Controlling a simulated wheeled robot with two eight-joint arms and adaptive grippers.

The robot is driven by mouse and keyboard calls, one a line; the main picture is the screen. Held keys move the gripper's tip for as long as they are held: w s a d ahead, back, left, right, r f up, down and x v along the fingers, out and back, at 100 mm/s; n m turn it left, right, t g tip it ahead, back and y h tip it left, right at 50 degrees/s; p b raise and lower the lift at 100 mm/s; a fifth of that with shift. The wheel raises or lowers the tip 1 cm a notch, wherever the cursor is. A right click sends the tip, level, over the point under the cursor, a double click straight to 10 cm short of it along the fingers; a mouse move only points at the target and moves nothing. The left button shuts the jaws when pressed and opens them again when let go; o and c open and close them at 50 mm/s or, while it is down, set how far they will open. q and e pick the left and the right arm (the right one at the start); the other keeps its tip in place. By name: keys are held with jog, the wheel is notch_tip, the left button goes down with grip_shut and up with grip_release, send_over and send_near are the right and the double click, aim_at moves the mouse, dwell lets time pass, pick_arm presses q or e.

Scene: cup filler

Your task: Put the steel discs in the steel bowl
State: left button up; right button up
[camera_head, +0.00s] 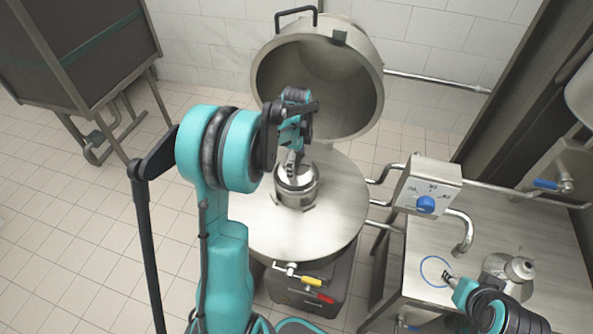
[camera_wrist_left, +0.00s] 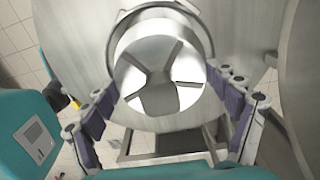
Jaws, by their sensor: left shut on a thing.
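My left gripper (camera_head: 292,163) is above a steel cylindrical vessel (camera_head: 297,197) in the middle of the round steel top. In the left wrist view its two spread fingers (camera_wrist_left: 163,92) grip a steel disc (camera_wrist_left: 160,98) with dark slots, one finger on each side. The disc is over or within the mouth of the vessel (camera_wrist_left: 190,17); I cannot tell how deep. The disc (camera_head: 294,177) looks tilted in the head view, partly hidden by the gripper. My right gripper (camera_head: 449,279) is low over the counter at the right; its fingers are too small to judge.
A large open steel lid (camera_head: 335,85) stands behind the round steel top (camera_head: 345,200). A control box with a blue knob (camera_head: 426,204) and pipes are to its right. On the counter (camera_head: 420,240) are a blue ring (camera_head: 423,272) and a steel object (camera_head: 519,268).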

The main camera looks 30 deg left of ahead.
aim_at(296, 169)
pick_arm(q)
jog(key=shift+f+b, duration=0.6)
jog(key=shift+f, duration=1.25)
jog(key=shift+f+b, duration=0.45)
jog(key=shift+f, duration=0.05)
jog(key=shift+f, duration=0.1)
jog(key=o, duration=1.7)
